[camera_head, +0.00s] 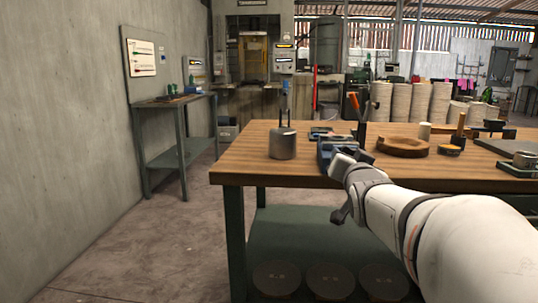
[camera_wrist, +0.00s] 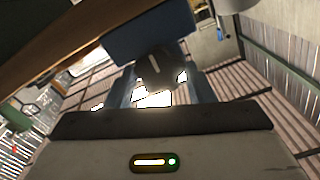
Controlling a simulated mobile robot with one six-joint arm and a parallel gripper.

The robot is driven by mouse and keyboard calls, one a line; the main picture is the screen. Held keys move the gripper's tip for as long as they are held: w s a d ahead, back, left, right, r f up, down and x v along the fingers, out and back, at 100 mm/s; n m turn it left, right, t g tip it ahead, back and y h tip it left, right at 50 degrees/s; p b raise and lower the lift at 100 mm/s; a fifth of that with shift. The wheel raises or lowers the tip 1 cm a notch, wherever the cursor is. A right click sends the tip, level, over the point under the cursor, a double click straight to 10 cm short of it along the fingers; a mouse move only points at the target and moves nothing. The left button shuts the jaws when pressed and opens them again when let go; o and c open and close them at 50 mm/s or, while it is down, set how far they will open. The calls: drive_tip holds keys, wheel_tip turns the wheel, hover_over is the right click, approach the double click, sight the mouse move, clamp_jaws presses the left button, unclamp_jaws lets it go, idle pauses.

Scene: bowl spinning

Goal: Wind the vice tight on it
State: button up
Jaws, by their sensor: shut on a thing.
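The blue vice (camera_head: 325,152) sits at the front edge of the wooden workbench, mostly behind my gripper. In the wrist view its blue body (camera_wrist: 150,32) fills the top middle. Below the body is a dark round knob (camera_wrist: 152,66) with a pale line, between my two fingers. My gripper (camera_head: 340,166) is at the front of the vice, shut on this knob. In the wrist view the fingers (camera_wrist: 157,80) stand on either side of it. The vice's jaws, and whatever is between them, cannot be made out.
A metal cylinder (camera_head: 283,146) with two prongs stands on the workbench (camera_head: 240,163), left of the vice. A round wooden piece (camera_head: 402,146), a clamp and small tools lie to the right. The floor left of the bench is clear.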

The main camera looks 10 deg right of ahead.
drive_tip(key=shift+m+p, duration=0.7)
drive_tip(key=shift+m, duration=2.9)
drive_tip(key=o, duration=1)
drive_tip(key=shift+c, duration=0.2)
